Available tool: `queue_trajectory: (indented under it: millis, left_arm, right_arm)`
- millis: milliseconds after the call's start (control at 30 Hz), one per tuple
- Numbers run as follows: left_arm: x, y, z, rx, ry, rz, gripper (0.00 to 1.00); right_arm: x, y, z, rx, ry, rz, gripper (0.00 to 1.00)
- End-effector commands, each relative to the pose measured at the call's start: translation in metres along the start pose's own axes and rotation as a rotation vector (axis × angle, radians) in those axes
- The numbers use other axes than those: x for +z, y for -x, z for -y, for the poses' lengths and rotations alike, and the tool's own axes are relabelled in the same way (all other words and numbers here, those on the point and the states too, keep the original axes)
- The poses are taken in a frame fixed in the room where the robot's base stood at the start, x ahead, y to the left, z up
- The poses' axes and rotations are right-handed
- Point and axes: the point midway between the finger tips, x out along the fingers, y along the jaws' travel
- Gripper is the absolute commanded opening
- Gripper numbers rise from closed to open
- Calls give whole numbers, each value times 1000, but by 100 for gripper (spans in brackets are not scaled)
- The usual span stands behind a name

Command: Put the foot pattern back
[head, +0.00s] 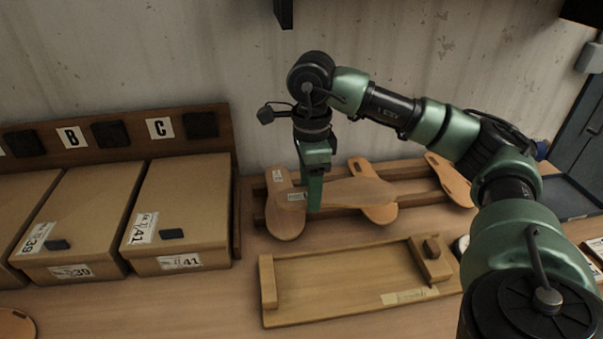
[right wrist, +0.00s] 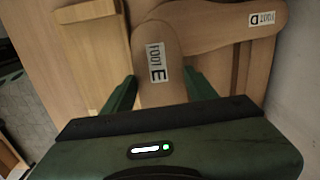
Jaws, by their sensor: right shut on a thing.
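My right gripper (head: 314,207) points down, shut on a flat wooden foot pattern (head: 350,191). The held pattern lies roughly level, its labelled end at the jaws and its other end to the right. In the right wrist view, the pattern (right wrist: 158,88) between the fingers (right wrist: 160,85) bears a label with an E. Other foot patterns, a left one (head: 285,222), a middle one (head: 380,214) and a right one (head: 452,182), rest on a wooden slatted rack (head: 405,172). The held pattern overlaps the left and middle ones in view; I cannot tell whether it touches them. My left gripper is out of view.
A wooden board (head: 345,285) with end blocks and a tape label lies in front of the rack. Cardboard boxes, one marked 41 (head: 185,225), stand at the left below letter plates. A dark tray (head: 570,198) is at the right. My right arm covers the right side.

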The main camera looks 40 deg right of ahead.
Motion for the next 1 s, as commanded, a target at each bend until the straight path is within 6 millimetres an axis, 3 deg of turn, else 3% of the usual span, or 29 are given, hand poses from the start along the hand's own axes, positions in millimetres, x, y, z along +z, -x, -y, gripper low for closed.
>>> queue_trajectory:
  millis: [200,467,600,1000]
  left_arm:
    - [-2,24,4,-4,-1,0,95]
    - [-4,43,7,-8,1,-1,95]
    - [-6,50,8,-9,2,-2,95]
    - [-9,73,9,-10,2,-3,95]
  right_arm:
    - [-1,5,58,2,-3,1,9]
    - [-3,4,113,1,-2,1,9]
    - [-5,-20,114,3,2,-4,9]
    - [-4,-62,116,2,0,-1,9]
